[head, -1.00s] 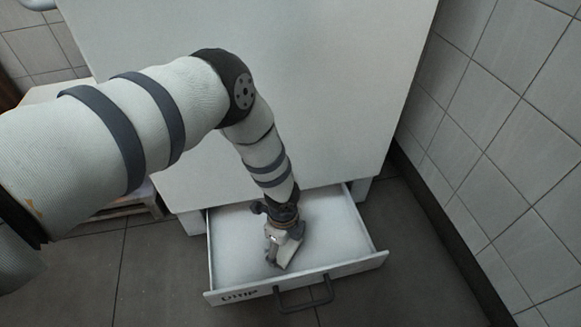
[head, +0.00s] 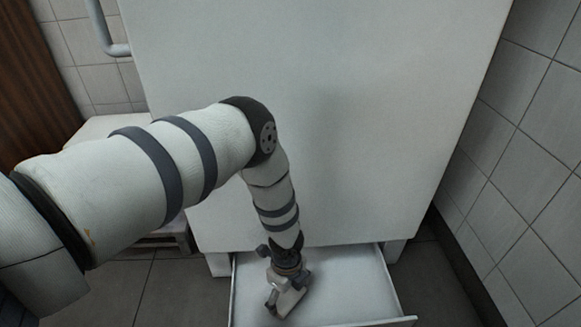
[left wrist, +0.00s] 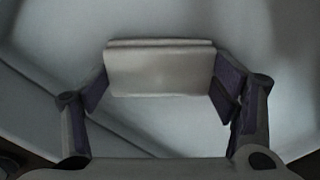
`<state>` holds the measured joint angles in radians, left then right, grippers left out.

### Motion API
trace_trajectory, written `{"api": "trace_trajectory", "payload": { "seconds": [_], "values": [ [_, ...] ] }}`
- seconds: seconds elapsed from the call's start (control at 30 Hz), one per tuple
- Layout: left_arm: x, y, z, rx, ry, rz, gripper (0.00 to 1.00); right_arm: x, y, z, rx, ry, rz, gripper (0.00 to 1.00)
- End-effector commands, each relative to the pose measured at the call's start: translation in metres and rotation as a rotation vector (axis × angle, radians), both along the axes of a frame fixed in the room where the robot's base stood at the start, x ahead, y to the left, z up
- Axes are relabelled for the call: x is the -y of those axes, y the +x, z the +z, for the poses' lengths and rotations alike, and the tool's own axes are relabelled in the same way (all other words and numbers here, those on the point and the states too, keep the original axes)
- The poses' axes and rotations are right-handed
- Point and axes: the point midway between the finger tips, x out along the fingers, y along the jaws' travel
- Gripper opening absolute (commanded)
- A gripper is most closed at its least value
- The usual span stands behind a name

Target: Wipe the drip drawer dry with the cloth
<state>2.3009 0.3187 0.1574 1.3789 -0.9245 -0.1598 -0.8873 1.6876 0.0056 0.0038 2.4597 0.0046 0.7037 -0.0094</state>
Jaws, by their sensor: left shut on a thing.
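The drip drawer (head: 350,288) is pulled out from the white cabinet, low in the head view. Its pale floor shows, but its front panel is mostly cut off by the lower frame edge. My left gripper (head: 285,305) reaches down into the drawer, left of its middle. In the left wrist view, the left gripper (left wrist: 160,88) is shut on the cloth (left wrist: 158,70), a pale folded pad held between its two fingers. The cloth is over the drawer floor; I cannot tell whether it touches it. No wet patch can be made out. My right gripper is out of view.
The large white cabinet front (head: 330,150) stands upright above the drawer. A tiled wall (head: 530,130) is close on the right. A low pale stand (head: 110,128) is behind my left arm. Dark floor tiles (head: 175,285) lie left of the drawer.

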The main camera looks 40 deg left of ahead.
Motion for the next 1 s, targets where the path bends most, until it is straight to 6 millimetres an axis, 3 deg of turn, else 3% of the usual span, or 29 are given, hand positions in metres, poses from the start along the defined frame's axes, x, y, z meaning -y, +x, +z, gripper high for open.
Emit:
{"api": "trace_trajectory", "payload": {
  "seconds": [0.4, 0.8, 1.0],
  "values": [
    [0.02, 0.028, 0.002, 0.006, -0.001, -0.002, 0.56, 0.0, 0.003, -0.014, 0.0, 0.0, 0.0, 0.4],
    [0.043, 0.054, 0.0, 0.004, -0.002, -0.002, 0.56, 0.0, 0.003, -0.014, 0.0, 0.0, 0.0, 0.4],
    [0.047, 0.058, -0.002, 0.002, -0.001, -0.003, 0.57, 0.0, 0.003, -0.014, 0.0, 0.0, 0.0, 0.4]
  ]
}}
